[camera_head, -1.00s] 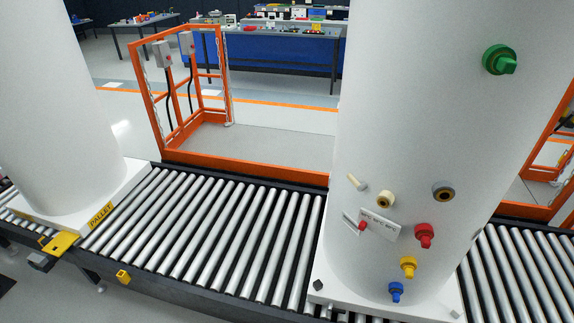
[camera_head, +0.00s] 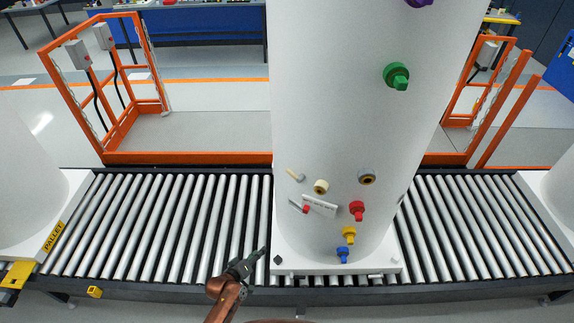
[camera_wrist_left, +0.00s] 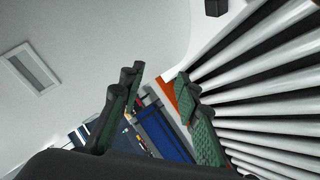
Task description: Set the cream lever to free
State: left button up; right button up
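The cream lever (camera_head: 295,174) is a small stick on the lower left of the white tank (camera_head: 335,110) in the head view, tilted down to the right. Its markings are too small to read. My left gripper (camera_head: 254,258) is low in front of the conveyor, left of the tank's base and below the lever, apart from both. In the left wrist view its two green-padded fingers (camera_wrist_left: 160,78) are spread with nothing between them. The lever cannot be made out in that view. My right gripper is not in view.
Near the lever are a cream ring fitting (camera_head: 321,186), a white label plate (camera_head: 319,206) and red (camera_head: 357,210), yellow (camera_head: 349,235) and blue (camera_head: 348,254) fittings. A roller conveyor (camera_head: 170,225) runs across. Another tank (camera_head: 25,160) stands left. Orange railings (camera_head: 190,157) are behind.

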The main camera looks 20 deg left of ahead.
pick_arm(q)
jog(key=w+d+r+n+t+h+p, duration=0.1)
jog(key=w+d+r+p, duration=0.15)
jog(key=r, duration=0.75)
jog(key=w+d+r+t+h+p, duration=0.1)
jog(key=w+r+t, duration=0.15)
jog(key=r, duration=0.75)
jog(key=n+t+h+p, duration=0.1)
jog(key=h+p, duration=0.1)
jog(key=p, duration=0.1)
send_near(290, 174)
jog(key=w, duration=0.2)
jog(key=x, duration=0.2)
jog(key=p+x, duration=0.1)
jog(key=x, duration=0.3)
jog(key=shift+s+d+f, duration=0.1)
jog(key=shift+d, duration=0.15)
jog(key=shift+w+d+p, duration=0.15)
jog(key=shift+w+p, duration=0.2)
jog(key=shift+w, duration=0.1)
jog(key=shift+f, duration=0.1)
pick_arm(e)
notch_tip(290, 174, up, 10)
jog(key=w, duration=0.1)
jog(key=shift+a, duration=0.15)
pick_arm(q)
jog(key=shift+c, duration=0.5)
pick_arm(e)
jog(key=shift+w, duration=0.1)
